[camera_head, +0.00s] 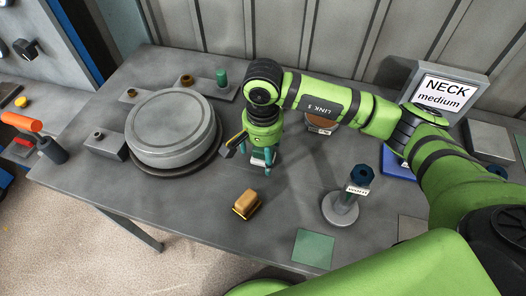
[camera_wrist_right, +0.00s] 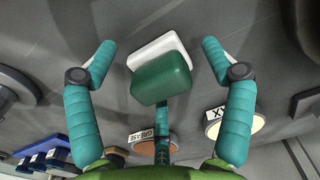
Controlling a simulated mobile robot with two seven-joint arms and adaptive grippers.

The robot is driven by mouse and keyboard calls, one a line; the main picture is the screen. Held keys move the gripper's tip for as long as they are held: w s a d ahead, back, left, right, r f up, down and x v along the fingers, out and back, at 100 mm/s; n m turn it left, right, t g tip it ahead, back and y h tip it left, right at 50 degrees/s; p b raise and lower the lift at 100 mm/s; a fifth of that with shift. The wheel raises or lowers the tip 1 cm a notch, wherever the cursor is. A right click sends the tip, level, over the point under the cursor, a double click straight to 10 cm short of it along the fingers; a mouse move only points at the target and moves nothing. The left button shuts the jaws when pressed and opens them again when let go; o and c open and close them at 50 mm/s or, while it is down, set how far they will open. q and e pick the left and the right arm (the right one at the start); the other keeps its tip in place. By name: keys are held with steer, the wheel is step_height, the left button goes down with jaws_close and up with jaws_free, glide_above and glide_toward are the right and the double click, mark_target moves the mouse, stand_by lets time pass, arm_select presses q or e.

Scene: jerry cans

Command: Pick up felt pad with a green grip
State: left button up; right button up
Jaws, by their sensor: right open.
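The felt pad with a green grip (camera_wrist_right: 160,78) shows in the right wrist view as a rounded green block on a white pad. It lies on the grey table between the spread teal fingers of my right gripper (camera_head: 260,162), with visible gaps to both fingers. My right gripper is open and points down at the table. In the head view the gripper hides most or all of the pad. My left gripper is not in view.
A tan block (camera_head: 246,204) lies in front of the gripper. A large round grey drum (camera_head: 172,128) stands to the left. A stand with a dark blue top (camera_head: 361,176), a green square (camera_head: 313,248) and a "NECK medium" sign (camera_head: 445,95) are to the right.

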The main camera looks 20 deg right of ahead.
steer(key=c, duration=0.4)
steer(key=shift+d, duration=0.1)
steer(key=c, duration=1)
steer(key=shift+o, duration=0.2)
steer(key=shift+w+r+b, duration=0.1)
steer(key=shift+r+b, duration=0.25)
steer(key=shift+r, duration=0.15)
step_height(320, 180, up, 3)
steer(key=shift+f+b, duration=0.2)
steer(key=shift+b, duration=0.5)
arm_select(q)
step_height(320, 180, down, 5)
steer(key=b, duration=0.3)
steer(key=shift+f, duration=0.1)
arm_select(e)
steer(key=s+d+r, duration=0.7)
steer(key=s, duration=0.2)
steer(key=shift+s+d+r, duration=0.15)
steer(key=shift+r, duration=0.05)
